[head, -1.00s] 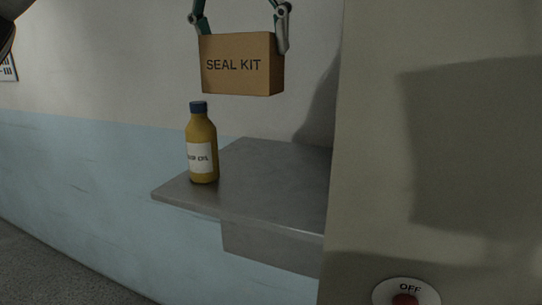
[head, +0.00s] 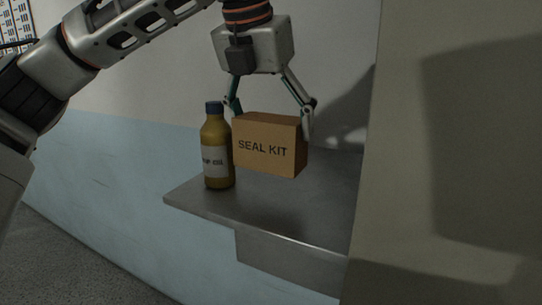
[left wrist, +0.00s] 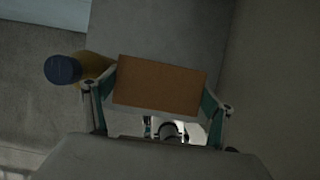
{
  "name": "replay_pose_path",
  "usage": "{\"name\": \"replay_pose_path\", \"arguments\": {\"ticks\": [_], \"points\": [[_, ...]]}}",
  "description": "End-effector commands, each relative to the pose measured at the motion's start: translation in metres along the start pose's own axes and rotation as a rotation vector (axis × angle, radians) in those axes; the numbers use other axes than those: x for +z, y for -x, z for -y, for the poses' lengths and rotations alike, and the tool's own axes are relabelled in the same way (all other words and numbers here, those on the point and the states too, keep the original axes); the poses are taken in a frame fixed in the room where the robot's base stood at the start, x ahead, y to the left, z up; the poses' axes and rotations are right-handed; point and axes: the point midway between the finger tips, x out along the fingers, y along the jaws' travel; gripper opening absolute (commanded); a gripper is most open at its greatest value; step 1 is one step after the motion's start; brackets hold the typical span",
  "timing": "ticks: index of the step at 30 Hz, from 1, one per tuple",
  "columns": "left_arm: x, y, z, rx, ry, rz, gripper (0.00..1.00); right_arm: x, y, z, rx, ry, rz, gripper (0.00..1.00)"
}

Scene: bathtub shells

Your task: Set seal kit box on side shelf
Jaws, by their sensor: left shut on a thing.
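The brown seal kit box (head: 268,147), lettered "SEAL KIT", is held level by my left gripper (head: 270,112), whose fingers are shut on its two ends. The box is over the grey metal side shelf (head: 215,203), low and close to its surface; I cannot tell whether it touches. In the left wrist view the box's plain top (left wrist: 160,84) lies between the fingers (left wrist: 158,103). The shelf's bare top (left wrist: 165,30) shows beyond it. My right gripper is not in view.
A yellow-brown bottle (head: 216,150) with a blue cap stands on the shelf just left of the box, very near the left finger; its cap also shows in the left wrist view (left wrist: 63,69). A large beige panel (head: 450,170) bounds the shelf on the right. The shelf's front is clear.

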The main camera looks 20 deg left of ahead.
Motion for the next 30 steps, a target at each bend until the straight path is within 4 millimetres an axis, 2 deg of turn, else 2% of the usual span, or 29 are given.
{"name": "replay_pose_path", "arguments": {"ticks": [3,11,16,28,29,30], "points": [[-0.006,-0.015,0.0,-0.002,0.0,0.001,0.53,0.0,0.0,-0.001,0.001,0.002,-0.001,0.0],[-0.013,-0.032,0.0,-0.001,0.0,0.001,0.53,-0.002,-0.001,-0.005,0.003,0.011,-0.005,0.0],[-0.022,-0.053,0.0,-0.002,0.001,-0.001,0.53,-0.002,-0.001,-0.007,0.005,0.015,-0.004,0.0],[-0.025,-0.059,0.0,-0.001,0.001,0.002,0.53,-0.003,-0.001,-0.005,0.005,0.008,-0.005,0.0],[-0.025,-0.059,0.0,-0.001,0.001,0.001,0.9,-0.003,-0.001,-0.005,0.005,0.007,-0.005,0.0],[-0.025,-0.059,0.0,-0.001,0.001,0.001,0.9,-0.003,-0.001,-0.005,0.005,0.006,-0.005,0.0]]}}
